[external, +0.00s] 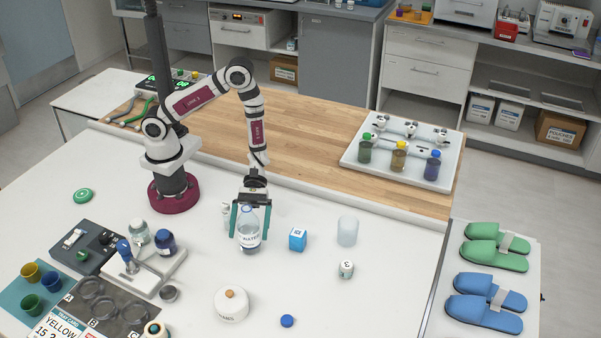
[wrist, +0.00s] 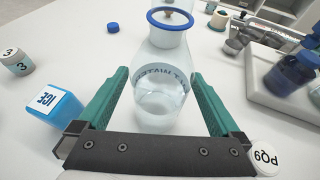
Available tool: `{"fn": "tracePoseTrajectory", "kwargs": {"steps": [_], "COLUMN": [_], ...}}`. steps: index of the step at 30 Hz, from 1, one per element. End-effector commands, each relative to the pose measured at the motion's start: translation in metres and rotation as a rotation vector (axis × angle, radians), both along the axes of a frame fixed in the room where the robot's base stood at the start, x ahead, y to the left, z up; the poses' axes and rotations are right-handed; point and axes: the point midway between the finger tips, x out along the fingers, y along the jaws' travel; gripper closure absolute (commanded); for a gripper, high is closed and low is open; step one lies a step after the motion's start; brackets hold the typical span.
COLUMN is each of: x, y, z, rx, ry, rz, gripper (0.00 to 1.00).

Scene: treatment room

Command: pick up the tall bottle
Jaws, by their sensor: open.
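The tall bottle (external: 249,232) is clear, with a label and some clear liquid, and stands upright on the white table in the external view. In the wrist view the bottle (wrist: 162,85) shows a blue ring at its neck and stands between the two green fingers. My gripper (external: 246,220) is open, with one finger on each side of the bottle. In the wrist view my gripper (wrist: 160,88) shows gaps between the fingers and the glass.
A blue cube (external: 298,239) stands close to the right of the bottle, with a frosted cup (external: 347,231) beyond it. A white lidded pot (external: 231,304) and a blue cap (external: 287,321) are in front. A white stand with jars (external: 166,272) is at left.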

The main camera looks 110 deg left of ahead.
Motion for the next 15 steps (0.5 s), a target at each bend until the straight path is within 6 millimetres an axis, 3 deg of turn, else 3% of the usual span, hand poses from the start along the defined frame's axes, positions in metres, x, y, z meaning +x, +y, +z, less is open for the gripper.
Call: {"fn": "tracePoseTrajectory", "kwargs": {"steps": [4, 11, 15], "x": [0.007, 0.009, 0.009], "y": [-0.023, -0.026, -0.026], "z": [-0.009, -0.01, -0.01], "rx": [0.001, 0.002, 0.002], "ry": [0.001, 0.0, 0.0], "rz": [-0.004, 0.0, 0.0], "gripper": [0.0, 0.0, 0.22]}}
